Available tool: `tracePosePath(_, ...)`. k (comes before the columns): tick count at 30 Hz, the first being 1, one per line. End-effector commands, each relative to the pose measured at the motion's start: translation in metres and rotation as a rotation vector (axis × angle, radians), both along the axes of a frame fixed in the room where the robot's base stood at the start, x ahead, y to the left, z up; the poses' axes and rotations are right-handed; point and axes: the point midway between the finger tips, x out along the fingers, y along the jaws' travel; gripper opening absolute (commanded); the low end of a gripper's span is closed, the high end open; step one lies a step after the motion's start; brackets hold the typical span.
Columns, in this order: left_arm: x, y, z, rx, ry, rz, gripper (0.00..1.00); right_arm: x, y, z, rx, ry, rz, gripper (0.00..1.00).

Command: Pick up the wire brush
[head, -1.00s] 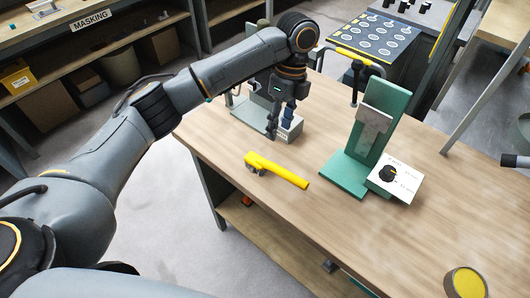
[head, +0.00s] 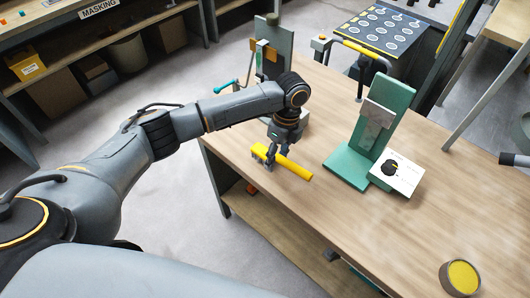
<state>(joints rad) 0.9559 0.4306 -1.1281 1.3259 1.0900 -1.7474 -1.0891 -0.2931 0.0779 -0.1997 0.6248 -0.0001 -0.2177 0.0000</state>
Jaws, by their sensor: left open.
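The wire brush (head: 298,170) has a yellow handle and a grey bristle head. It lies on the wooden workbench (head: 300,203) near its left edge, with the handle pointing to the lower right. My left gripper (head: 276,158) is open and points down at the brush, right over its head end. The fingers hide part of the brush, and I cannot tell whether they touch it. My right gripper is not in view.
A green stand (head: 383,120) with a grey plate stands right of the brush, with a white card (head: 397,172) at its base. Another green stand (head: 287,42) is behind my left arm. A yellow-topped tin (head: 462,277) is at the lower right. The bench front is clear.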

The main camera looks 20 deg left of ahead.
Motion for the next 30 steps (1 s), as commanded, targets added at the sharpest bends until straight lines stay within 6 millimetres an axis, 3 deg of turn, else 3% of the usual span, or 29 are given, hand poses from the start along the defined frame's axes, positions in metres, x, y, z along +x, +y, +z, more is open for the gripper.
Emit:
tracePosePath(7, 0.000, 0.000, -0.002, 0.000, -0.001, -0.001, 0.49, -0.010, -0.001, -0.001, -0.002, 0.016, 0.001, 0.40)
tracePosePath(14, 0.000, 0.000, -0.002, 0.000, -0.001, -0.001, 0.02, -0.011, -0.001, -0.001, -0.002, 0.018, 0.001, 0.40)
tracePosePath(15, 0.000, 0.000, -0.002, 0.000, -0.001, -0.001, 0.00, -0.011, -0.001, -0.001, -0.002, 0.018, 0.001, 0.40)
tracePosePath(25, 0.001, 0.000, 0.003, -0.001, -0.003, -0.001, 0.00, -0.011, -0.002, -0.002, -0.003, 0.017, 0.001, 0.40)
tracePosePath(30, 0.002, 0.000, 0.028, -0.001, -0.007, -0.002, 0.00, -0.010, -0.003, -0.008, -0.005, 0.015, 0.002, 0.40)
